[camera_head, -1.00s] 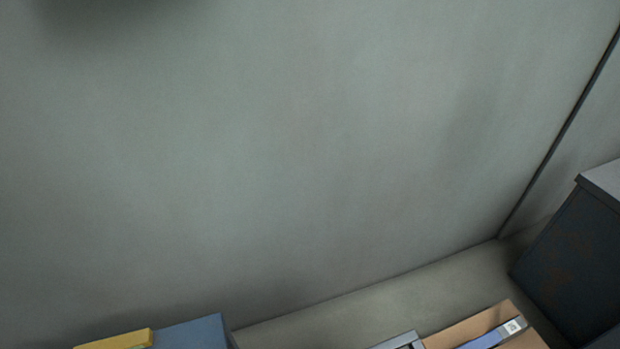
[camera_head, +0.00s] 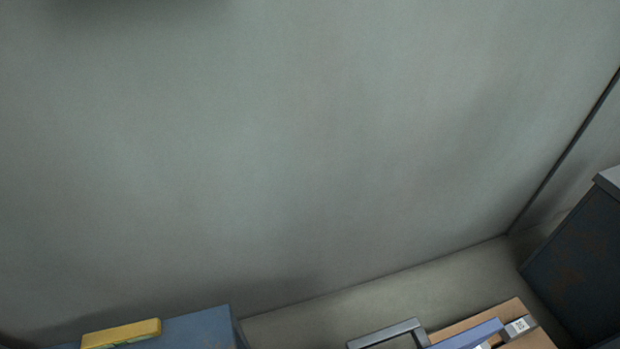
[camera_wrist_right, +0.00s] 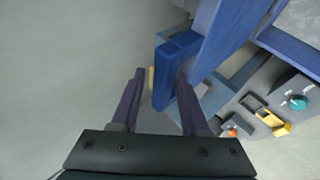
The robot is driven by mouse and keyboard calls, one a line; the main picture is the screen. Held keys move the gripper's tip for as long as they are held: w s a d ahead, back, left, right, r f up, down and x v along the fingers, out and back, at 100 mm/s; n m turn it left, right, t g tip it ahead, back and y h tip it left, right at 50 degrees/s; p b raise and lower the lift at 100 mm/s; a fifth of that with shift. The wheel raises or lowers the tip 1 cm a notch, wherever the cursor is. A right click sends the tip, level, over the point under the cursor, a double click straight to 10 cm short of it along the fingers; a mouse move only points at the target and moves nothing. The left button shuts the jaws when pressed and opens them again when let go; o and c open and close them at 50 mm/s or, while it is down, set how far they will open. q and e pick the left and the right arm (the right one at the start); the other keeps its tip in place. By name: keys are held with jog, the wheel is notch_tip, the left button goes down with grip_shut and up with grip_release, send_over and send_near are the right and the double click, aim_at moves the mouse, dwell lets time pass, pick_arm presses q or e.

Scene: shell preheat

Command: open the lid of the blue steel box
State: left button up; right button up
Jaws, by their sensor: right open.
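In the right wrist view a long blue panel (camera_wrist_right: 232,32) with a blocky blue end piece (camera_wrist_right: 178,62) reaches down from the top; it looks like part of the blue steel box. My right gripper (camera_wrist_right: 160,88) is open. Its right finger overlaps the blue end piece, and its left finger is apart from it on the left. Whether they touch is not clear. In the head view a blue box top (camera_head: 205,328) shows at the bottom left, with a yellow block (camera_head: 122,333) on it. I cannot tell whether it is the same box. My left gripper is in neither current view.
In the head view a grey handle-like bar (camera_head: 385,333) and a brown surface with a blue strip (camera_head: 468,334) are at the bottom right. A dark cabinet (camera_head: 580,260) stands at the right. The right wrist view shows a grey control panel (camera_wrist_right: 272,100) with a teal knob.

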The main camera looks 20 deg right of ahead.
jog(key=shift+s+d+f, duration=0.1)
jog(key=shift+s, duration=0.05)
jog(key=shift+s+d+r+p, duration=0.1)
jog(key=shift+s+r+p, duration=0.05)
jog(key=shift+r+p, duration=0.2)
jog(key=p+v, duration=0.4)
jog(key=v, duration=0.5)
jog(key=shift+p, duration=0.35)
